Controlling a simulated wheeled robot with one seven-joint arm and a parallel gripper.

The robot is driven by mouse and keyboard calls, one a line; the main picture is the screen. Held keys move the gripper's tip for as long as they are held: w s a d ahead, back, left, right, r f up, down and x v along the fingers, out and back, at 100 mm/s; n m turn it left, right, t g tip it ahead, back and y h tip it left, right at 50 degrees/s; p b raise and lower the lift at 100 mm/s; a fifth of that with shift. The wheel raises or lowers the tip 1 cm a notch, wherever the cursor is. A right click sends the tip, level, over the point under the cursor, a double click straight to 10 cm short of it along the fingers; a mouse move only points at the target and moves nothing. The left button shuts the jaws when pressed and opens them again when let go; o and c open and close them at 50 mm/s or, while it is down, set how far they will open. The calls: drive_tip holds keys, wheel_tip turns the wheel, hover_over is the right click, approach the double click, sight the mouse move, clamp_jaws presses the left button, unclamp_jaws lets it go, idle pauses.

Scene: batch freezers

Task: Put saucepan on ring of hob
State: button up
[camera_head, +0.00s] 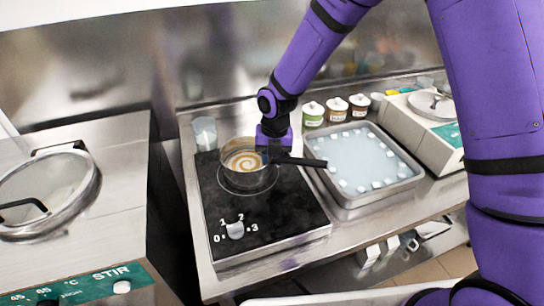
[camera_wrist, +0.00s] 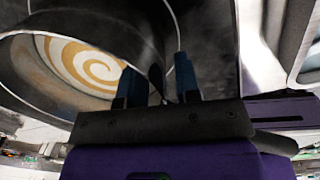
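The saucepan (camera_head: 247,181), a grey pan holding a cream and brown swirl, is upright over the ring (camera_head: 222,184) of the black hob (camera_head: 285,210). Part of the ring's outline shows around its base. It appears to rest there, though a small gap below is hard to rule out. Its dark handle (camera_head: 303,161) points right. My gripper (camera_head: 274,154) is at the handle beside the pan. In the wrist view, the saucepan (camera_wrist: 70,65) is at left, and the blue fingers of my gripper (camera_wrist: 157,85) stand apart with a thin dark piece, apparently the handle, between them.
A tray of pale liquid with white cubes (camera_head: 407,178) stands right of the hob, under the handle's end. A clear glass (camera_head: 204,133) is behind left. Several jars (camera_head: 336,110) stand at the back. The hob's knob (camera_head: 235,230) is in front.

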wheel_tip(320, 180, up, 12)
drive_tip(key=shift+d+r, duration=0.15)
drive_tip(key=shift+d, duration=0.3)
